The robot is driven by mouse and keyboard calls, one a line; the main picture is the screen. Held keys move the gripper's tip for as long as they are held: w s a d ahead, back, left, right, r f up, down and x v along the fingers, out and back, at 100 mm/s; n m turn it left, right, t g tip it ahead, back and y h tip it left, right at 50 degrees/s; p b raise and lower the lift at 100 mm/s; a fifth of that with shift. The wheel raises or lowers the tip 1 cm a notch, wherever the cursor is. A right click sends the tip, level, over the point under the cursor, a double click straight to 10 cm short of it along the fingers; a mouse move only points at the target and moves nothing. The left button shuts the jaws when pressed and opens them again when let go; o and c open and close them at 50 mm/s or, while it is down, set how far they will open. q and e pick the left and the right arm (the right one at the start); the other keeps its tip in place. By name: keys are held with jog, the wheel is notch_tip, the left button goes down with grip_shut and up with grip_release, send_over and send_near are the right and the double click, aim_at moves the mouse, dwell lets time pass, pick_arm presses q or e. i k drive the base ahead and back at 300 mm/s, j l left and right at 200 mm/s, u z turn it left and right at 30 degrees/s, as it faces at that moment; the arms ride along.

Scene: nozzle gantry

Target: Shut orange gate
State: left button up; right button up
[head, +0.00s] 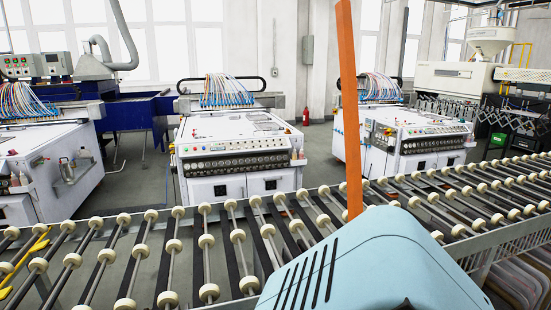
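A long flat orange bar (348,110), which looks like the orange gate, stands nearly upright right of centre in the head view. Its top runs out of the picture, and it leans slightly. Its lower end comes down in front of the roller conveyor, just behind a light blue casing (375,265) with dark vent slits. I cannot tell whether the bar is joined to the casing. Neither of my grippers is in view, and nothing visible touches the bar.
A roller conveyor (207,258) with cream wheels crosses the foreground. A yellow thing (25,254) lies at its left end. White machines (235,145) with bundled hoses stand beyond it. A fire extinguisher (306,116) stands by the back wall.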

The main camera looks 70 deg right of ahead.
aim_at(347, 64)
jog(key=z, duration=2.85)
